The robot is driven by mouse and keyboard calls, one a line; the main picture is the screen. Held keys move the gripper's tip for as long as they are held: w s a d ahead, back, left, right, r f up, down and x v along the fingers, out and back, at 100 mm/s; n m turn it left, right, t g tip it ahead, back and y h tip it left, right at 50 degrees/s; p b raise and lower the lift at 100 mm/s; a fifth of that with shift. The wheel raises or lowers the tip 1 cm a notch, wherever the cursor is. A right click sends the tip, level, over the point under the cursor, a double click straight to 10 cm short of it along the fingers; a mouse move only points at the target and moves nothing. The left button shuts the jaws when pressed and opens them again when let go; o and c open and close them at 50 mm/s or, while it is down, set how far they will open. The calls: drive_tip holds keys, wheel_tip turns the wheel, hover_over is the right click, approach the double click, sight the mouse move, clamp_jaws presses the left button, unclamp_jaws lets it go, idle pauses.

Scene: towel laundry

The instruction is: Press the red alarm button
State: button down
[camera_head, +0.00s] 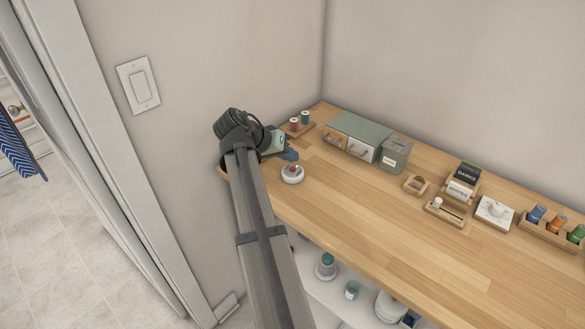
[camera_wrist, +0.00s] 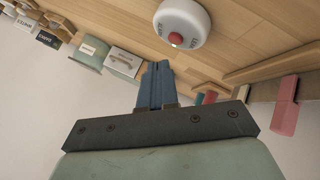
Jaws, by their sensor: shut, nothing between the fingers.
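The red alarm button (camera_head: 293,167) is a small red cap on a round white base (camera_head: 292,176) on the wooden counter, near its left front edge. In the wrist view the red cap (camera_wrist: 175,39) and its white base (camera_wrist: 182,18) show at the top, with lettering on the base. My gripper (camera_head: 291,155) appears just behind the button in the head view. In the wrist view its blue fingers (camera_wrist: 155,66) are together with nothing between them. The fingertips look apart from the red cap; their height above the counter is hard to tell.
A spool holder (camera_head: 300,126) stands behind my gripper. A green-topped drawer box (camera_head: 357,135) and a lidded green container (camera_head: 395,155) stand to the right. Several small wooden holders line the counter's back right. The counter (camera_head: 340,200) right of the button is clear. A wall rises at left.

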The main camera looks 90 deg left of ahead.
sight(289, 171)
wheel_tip(289, 171, up, 5)
drive_tip(key=shift+f, duration=0.1)
idle(0.4)
